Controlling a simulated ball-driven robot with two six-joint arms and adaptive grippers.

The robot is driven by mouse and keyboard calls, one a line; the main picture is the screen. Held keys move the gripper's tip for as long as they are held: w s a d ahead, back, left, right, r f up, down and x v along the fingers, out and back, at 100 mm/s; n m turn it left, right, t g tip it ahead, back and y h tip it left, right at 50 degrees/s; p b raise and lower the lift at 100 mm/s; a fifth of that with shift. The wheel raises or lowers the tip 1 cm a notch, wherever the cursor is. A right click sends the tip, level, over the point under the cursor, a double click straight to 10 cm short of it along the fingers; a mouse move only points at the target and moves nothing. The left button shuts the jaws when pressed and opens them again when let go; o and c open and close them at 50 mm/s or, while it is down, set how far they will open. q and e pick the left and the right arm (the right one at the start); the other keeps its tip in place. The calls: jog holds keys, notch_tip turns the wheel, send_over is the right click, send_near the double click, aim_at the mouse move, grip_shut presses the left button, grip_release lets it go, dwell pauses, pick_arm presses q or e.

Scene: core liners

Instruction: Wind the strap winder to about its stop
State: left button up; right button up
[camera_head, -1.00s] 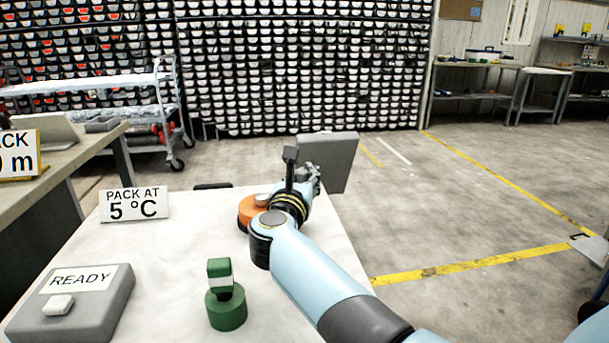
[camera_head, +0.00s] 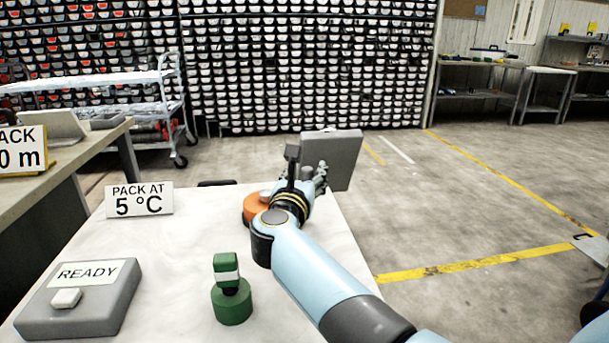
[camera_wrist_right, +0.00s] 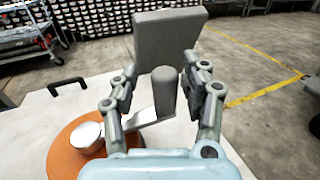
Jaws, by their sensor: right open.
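The strap winder (camera_head: 254,208) is an orange drum on the white table, partly hidden behind my right arm in the head view. In the right wrist view the orange drum (camera_wrist_right: 62,160) has a pale round hub, and a flat crank arm runs right to an upright grey handle (camera_wrist_right: 165,92). My right gripper (camera_head: 318,176) is at the handle. In the wrist view its two fingers (camera_wrist_right: 160,86) stand apart, one on each side of the handle, with gaps visible. My left gripper is not in view.
A grey upright panel (camera_head: 335,158) stands just beyond the gripper. On the table are a green knob-like piece (camera_head: 231,300), a grey READY box (camera_head: 112,303) with a white button, and a "PACK AT 5 °C" sign (camera_head: 139,201).

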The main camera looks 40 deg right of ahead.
jog(key=shift+r, duration=0.3)
notch_tip(320, 180, up, 9)
jog(key=shift+r, duration=0.2)
